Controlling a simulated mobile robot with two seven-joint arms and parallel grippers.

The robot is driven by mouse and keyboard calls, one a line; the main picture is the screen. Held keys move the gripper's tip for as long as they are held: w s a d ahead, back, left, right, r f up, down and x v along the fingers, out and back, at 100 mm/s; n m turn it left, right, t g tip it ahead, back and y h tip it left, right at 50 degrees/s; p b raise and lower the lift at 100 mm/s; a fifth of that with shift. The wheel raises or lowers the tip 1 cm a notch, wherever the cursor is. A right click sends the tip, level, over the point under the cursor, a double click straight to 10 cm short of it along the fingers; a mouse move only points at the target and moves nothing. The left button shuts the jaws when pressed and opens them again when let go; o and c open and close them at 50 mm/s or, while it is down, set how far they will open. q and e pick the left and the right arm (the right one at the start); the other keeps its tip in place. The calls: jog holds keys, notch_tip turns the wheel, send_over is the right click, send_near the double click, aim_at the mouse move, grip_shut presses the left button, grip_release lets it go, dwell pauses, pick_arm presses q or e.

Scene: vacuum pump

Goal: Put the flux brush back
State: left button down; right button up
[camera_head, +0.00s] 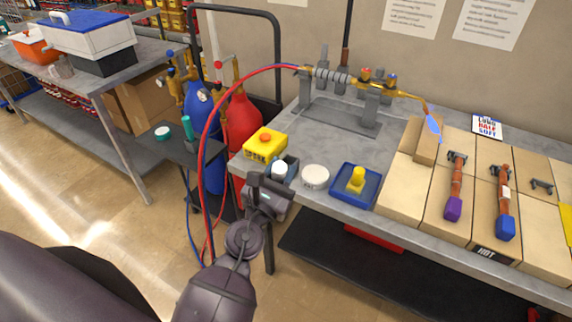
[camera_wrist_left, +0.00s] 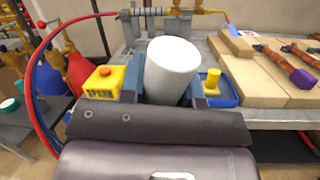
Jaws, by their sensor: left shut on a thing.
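My left gripper (camera_head: 279,174) is at the front left edge of the grey workbench, shut on a white cylindrical thing (camera_head: 280,167). In the left wrist view the white cylinder (camera_wrist_left: 172,68) stands up, slightly tilted, between the blue-grey fingers. Its lower part is hidden, and I see no bristles, so I cannot tell whether it is the flux brush. A round white tin (camera_head: 315,177) sits on the bench just right of the gripper. Right of the tin is a blue tray (camera_head: 346,199) holding a yellow knobbed piece (camera_head: 356,180). My right gripper is not in view.
A yellow box with an orange button (camera_head: 265,144) stands left of the gripper. A torch (camera_head: 405,95) with a blue flame rests in a stand behind, its red hose arching at left. Tan blocks (camera_head: 406,190) with copper pipe pieces fill the right. Gas cylinders (camera_head: 245,135) stand left.

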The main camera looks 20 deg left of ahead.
pick_arm(q)
jog(key=shift+a+r+p, duration=0.2)
jog(key=shift+r+p, duration=0.2)
jog(key=shift+r, duration=0.15)
jog(key=a+r+m+g+h, duration=0.1)
jog(key=a+h, duration=0.3)
jog(key=a, duration=0.7)
jog(key=shift+s+a+m+p, duration=0.3)
jog(key=shift+s+p, duration=0.05)
jog(key=shift+p, duration=0.05)
jog(key=shift+a, duration=0.2)
